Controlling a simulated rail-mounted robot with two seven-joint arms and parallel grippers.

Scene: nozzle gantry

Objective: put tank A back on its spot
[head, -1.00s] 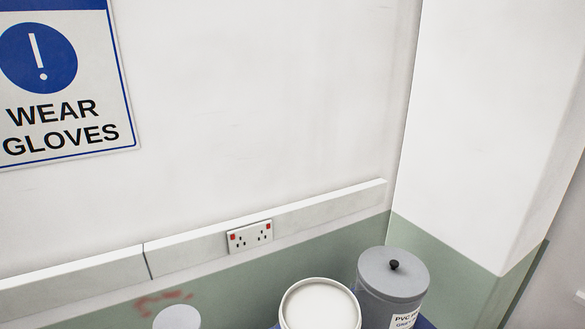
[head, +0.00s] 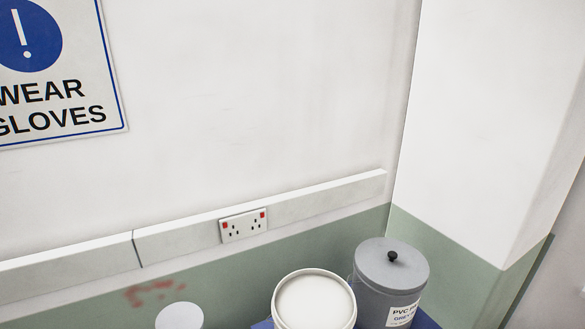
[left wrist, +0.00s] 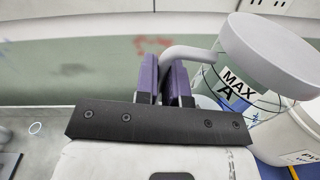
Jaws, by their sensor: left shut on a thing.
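Tank A (left wrist: 232,90) is a clear vessel marked MAX and A, with a pale grey round lid (left wrist: 268,55) and a bent grey handle. It shows at the right of the left wrist view and looks tilted there. My left gripper (left wrist: 167,72) has purple-faced fingers and is shut on the handle, left of the tank body. In the head view a pale grey round top (head: 180,317) at the bottom edge appears to be the tank's lid; its body is out of frame. The tank's spot cannot be made out. My right gripper is in neither view.
A white bucket (head: 314,301) and a grey lidded bin (head: 391,270) labelled PVC stand close together at the bottom of the head view, on something blue. Behind them are a wall with a socket (head: 243,226) on trunking and a projecting white pillar (head: 480,130).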

